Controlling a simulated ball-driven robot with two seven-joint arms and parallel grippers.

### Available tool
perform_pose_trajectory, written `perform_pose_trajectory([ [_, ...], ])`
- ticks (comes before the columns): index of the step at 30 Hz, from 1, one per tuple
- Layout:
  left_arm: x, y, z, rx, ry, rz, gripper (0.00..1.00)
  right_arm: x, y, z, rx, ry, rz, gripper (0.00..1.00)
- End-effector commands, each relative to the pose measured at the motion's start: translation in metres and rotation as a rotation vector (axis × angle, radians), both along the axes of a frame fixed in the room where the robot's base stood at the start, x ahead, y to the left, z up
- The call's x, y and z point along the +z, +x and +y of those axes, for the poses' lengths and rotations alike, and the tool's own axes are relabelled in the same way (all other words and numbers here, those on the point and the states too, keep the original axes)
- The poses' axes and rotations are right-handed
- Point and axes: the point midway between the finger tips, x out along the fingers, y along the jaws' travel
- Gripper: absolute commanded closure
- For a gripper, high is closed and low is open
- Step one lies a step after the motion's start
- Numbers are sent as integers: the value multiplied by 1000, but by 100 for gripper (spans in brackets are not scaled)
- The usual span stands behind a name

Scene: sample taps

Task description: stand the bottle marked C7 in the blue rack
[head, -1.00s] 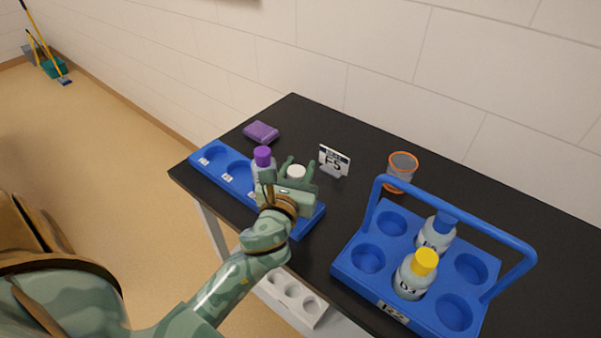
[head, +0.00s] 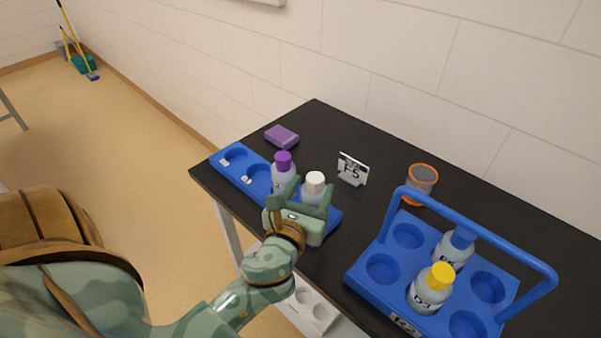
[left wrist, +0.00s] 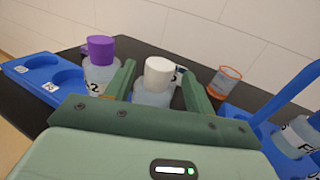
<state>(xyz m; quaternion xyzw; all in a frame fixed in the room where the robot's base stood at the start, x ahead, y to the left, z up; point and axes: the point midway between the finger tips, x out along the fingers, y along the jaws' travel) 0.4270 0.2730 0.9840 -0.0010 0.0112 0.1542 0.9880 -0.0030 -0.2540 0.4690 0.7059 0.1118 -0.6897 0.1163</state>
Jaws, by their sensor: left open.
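A white-capped bottle (head: 314,190) stands at the right end of a long blue rack (head: 226,163); its label is hidden from me. My left gripper (head: 310,191) is open, with its fingers on either side of that bottle. The left wrist view shows the white cap (left wrist: 159,73) between the two green fingers (left wrist: 160,82); I cannot tell if they touch it. A purple-capped bottle (head: 283,177) stands beside it in the rack, its label ending in 2 in the left wrist view. I cannot read C7 on any bottle. My right gripper is out of view.
A blue carrier (head: 373,285) with an arched handle stands at right, holding a yellow-capped bottle (head: 431,291) and a blue-capped bottle (head: 452,250). Behind are an orange-rimmed cup (head: 421,184), a sign (head: 352,169) reading F5 and a purple block (head: 282,137). Several rack and carrier wells are empty.

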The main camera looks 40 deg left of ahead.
Motion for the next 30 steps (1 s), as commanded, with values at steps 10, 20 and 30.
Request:
perform_pose_trajectory([
  [10,0,-62,-20,1,-1,2,46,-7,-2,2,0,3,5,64],
  [20,2,-68,-22,1,-1,-1,46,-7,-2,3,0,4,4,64],
  [30,2,-67,-21,1,0,-1,46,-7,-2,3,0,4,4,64],
])
